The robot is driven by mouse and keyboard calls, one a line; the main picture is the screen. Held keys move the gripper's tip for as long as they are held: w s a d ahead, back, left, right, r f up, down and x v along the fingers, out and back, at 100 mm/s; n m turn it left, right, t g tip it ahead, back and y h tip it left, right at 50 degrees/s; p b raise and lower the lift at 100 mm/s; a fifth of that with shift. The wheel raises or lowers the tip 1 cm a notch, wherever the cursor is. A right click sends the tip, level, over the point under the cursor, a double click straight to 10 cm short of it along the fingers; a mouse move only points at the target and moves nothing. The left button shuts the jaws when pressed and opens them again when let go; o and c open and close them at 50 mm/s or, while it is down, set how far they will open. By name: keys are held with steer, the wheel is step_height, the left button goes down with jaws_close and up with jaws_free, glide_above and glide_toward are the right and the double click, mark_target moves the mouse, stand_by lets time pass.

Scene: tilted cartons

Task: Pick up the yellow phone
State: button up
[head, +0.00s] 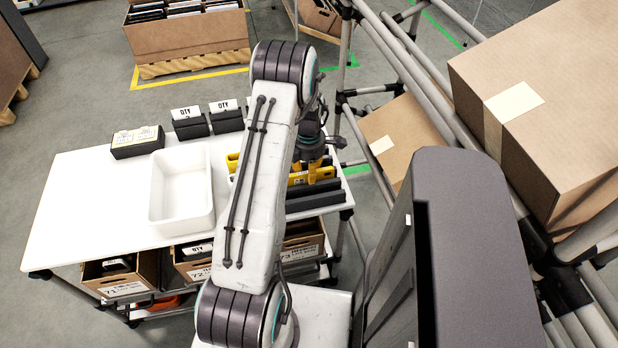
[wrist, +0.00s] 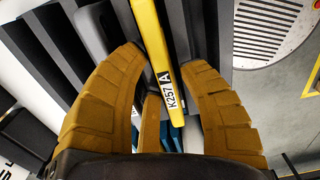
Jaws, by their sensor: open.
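The yellow phone (wrist: 152,42) is a narrow yellow bar with a white "K257 A" label in the wrist view. It stands among dark grey slots. My gripper (wrist: 163,60) has mustard-coloured fingers spread apart, one on each side of the phone, with a gap on both sides. A third finger shows low in the middle, beside the labelled end. In the head view my gripper (head: 311,168) points down over the right end of the white table (head: 90,205). Yellow parts show around it there, but I cannot tell phone from fingers. My arm hides part of that area.
A white tub (head: 181,222) stands left of my arm. Black boxes with labels (head: 190,125) line the table's back edge. Labelled cartons (head: 120,287) sit below the table. At right, a pipe rack (head: 425,75) holds a large carton (head: 560,140). The table's left part is clear.

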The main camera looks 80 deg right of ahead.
steer(key=shift+f, duration=0.25)
steer(key=shift+o, duration=0.3)
jaws_close()
steer(key=shift+r, duration=0.1)
